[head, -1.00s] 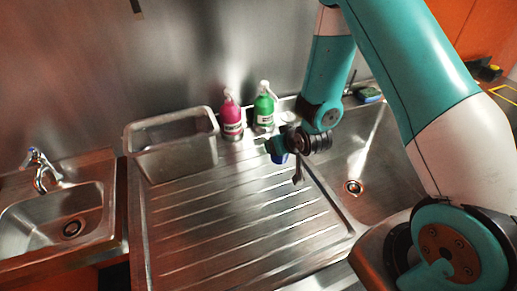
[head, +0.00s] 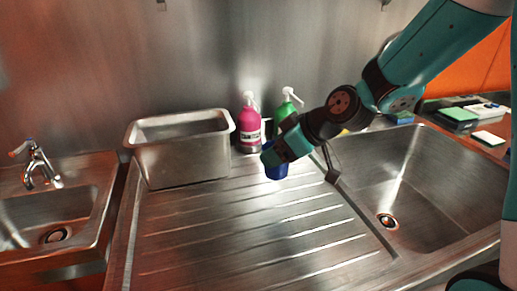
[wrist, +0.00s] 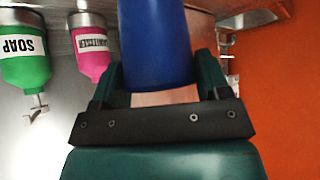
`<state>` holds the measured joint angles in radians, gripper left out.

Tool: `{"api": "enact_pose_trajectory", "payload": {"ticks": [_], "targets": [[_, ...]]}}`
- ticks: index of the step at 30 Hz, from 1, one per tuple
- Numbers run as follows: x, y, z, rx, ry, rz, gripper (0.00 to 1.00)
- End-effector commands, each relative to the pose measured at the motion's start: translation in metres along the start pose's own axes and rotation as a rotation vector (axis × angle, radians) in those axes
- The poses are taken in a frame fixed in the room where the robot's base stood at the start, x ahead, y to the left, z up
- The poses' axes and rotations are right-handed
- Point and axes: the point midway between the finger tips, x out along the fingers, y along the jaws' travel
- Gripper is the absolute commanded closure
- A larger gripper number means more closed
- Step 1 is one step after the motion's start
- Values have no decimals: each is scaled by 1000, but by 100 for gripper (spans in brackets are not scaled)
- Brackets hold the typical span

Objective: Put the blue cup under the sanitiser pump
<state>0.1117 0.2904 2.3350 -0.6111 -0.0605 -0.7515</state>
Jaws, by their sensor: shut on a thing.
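The blue cup (head: 277,172) is held in my gripper (head: 271,156), low over the back of the ribbed drainboard. In the wrist view the cup (wrist: 157,45) sits between the two fingers, which are shut on it. I cannot tell whether its base touches the board. The pink sanitiser bottle (head: 248,135) with a white pump (head: 250,98) stands by the back wall, behind and left of the cup. Its label also shows in the wrist view, where the bottle (wrist: 90,52) appears inverted. The cup is apart from the pump, in front and to the right.
A green soap bottle (head: 284,108) stands right of the pink one, partly hidden by my arm. A steel bin (head: 182,155) stands left of the bottles. A deep sink (head: 425,185) lies to the right. The drainboard's front (head: 240,240) is clear.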

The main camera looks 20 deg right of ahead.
Motion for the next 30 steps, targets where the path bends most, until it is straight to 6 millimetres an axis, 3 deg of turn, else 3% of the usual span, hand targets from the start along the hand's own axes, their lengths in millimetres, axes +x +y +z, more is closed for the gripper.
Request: {"api": "enact_pose_trajectory", "payload": {"ticks": [6, 16, 30], "targets": [[30, 45, -33, 1, 0, 0, 58], [70, 97, -67, 2, -1, 1, 58], [110, 95, -20, 5, -3, -1, 58]]}}
